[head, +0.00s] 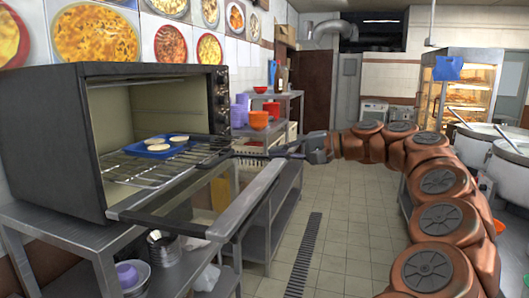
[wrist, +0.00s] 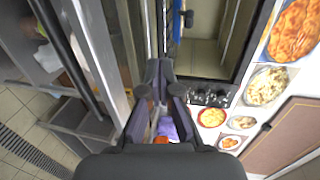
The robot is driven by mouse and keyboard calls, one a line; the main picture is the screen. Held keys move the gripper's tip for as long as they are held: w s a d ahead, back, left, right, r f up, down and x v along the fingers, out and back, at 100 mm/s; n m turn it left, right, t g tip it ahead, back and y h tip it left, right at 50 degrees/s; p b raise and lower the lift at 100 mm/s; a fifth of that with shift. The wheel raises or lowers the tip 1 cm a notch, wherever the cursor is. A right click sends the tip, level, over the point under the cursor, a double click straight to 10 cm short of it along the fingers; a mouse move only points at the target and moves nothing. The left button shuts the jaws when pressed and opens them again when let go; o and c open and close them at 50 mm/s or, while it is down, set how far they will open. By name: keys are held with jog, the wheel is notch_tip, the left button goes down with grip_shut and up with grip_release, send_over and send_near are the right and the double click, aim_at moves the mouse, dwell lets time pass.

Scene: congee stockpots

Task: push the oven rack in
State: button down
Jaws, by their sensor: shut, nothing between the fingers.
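The black oven (head: 75,150) stands at the left on a metal table, its glass door (head: 200,208) folded down. The wire oven rack (head: 135,172) sits low in the oven and reaches out over the opened door. A blue tray (head: 182,149) with pale round pieces lies on it; the tray's edge also shows in the wrist view (wrist: 176,20). My gripper (head: 238,151) is shut and empty, at the right end of the rack in the head view. I cannot tell whether it touches the rack. The wrist view shows the closed fingers (wrist: 160,72) beside the oven front.
The oven's control panel (head: 220,100) is close beyond my gripper. A shelf with red bowls (head: 259,119) and purple containers stands behind. Metal bowls (head: 163,247) sit below the door. The tiled floor (head: 345,215) in the middle is clear; large pots (head: 508,170) stand at the right.

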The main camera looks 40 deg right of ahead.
aim_at(224, 158)
jog(key=p+x, duration=0.3)
jog(key=x, duration=0.9)
jog(key=shift+w+a, duration=0.15)
jog(key=shift+a, duration=0.15)
